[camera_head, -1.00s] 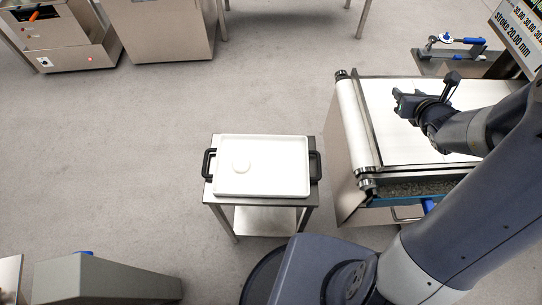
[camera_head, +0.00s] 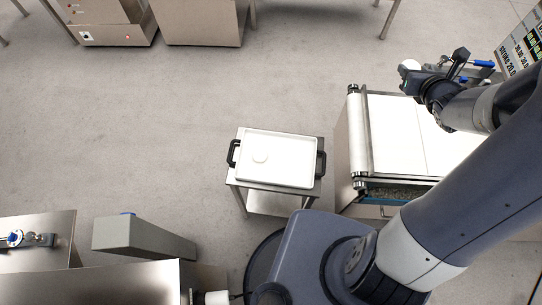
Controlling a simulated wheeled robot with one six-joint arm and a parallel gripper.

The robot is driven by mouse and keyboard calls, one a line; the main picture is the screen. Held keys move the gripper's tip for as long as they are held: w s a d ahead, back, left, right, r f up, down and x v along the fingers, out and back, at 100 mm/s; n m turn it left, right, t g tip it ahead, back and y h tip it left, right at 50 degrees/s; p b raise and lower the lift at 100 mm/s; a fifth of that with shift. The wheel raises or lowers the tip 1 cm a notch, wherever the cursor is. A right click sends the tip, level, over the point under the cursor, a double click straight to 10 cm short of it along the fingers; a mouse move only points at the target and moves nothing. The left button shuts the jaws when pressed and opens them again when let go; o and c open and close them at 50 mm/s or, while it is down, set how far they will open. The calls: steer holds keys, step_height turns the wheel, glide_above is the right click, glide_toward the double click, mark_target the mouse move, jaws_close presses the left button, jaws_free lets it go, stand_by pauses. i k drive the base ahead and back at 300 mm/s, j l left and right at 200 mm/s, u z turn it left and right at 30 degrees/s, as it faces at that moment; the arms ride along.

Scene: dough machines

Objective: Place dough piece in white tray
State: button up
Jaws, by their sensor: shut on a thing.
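My gripper (camera_head: 411,76) is at the upper right, above the far end of the white conveyor belt (camera_head: 402,130). It is shut on a pale, round dough piece (camera_head: 408,66), which shows at the fingertips; the fingers partly hide it. The white tray (camera_head: 290,170) lies on a small metal cart, to the lower left of my gripper and well apart from it.
The cart (camera_head: 282,204) has black handles and stands left of the conveyor with a narrow gap. Steel machines (camera_head: 203,24) stand at the back. A grey sloped housing (camera_head: 145,238) and steel surfaces are at the lower left. The floor left of the cart is clear.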

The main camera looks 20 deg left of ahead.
mark_target(285, 160)
steer(key=k+l+u, duration=0.1)
steer(key=u, duration=1.05)
